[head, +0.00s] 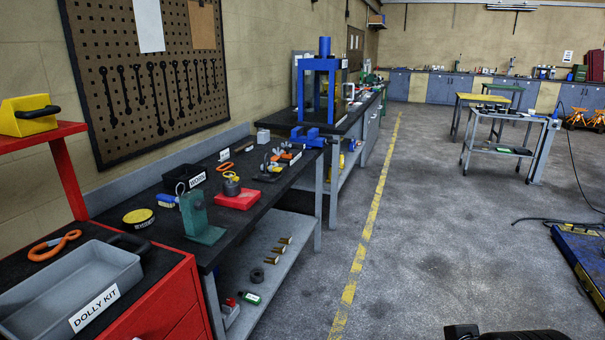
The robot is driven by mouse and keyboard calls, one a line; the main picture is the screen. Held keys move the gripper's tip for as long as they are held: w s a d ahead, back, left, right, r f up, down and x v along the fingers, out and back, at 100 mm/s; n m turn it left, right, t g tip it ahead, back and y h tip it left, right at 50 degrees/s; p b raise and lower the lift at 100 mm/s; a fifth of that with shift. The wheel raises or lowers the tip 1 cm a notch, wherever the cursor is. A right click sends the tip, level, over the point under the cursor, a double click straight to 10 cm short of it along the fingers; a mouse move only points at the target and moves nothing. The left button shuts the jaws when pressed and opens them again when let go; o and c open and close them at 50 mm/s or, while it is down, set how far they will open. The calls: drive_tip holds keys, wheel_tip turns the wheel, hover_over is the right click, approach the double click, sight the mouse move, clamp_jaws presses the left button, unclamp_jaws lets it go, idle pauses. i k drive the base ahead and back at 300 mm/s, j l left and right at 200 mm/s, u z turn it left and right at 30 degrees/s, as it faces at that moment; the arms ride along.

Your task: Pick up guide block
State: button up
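No piece is clearly marked as the guide block, and I cannot tell which one it is. A small pale grey block (263,136) stands at the back of the dark workbench (262,201), left of the blue vise. A dark green upright block on a base (196,218) stands at the bench's near end. A red flat piece (237,199) lies beyond it with a dark round part on or against it. My gripper cannot be made out; only a black part, probably mine, shows at the bottom edge.
A red cabinet (165,308) with a grey "DOLLY KIT" tray (70,290) stands at the near left. A blue vise (308,138) and blue press frame (320,88) are farther along. A blue lift (585,250) and cable lie at right. The floor between is clear.

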sight(263, 135)
drive_tip(key=i, duration=2.3)
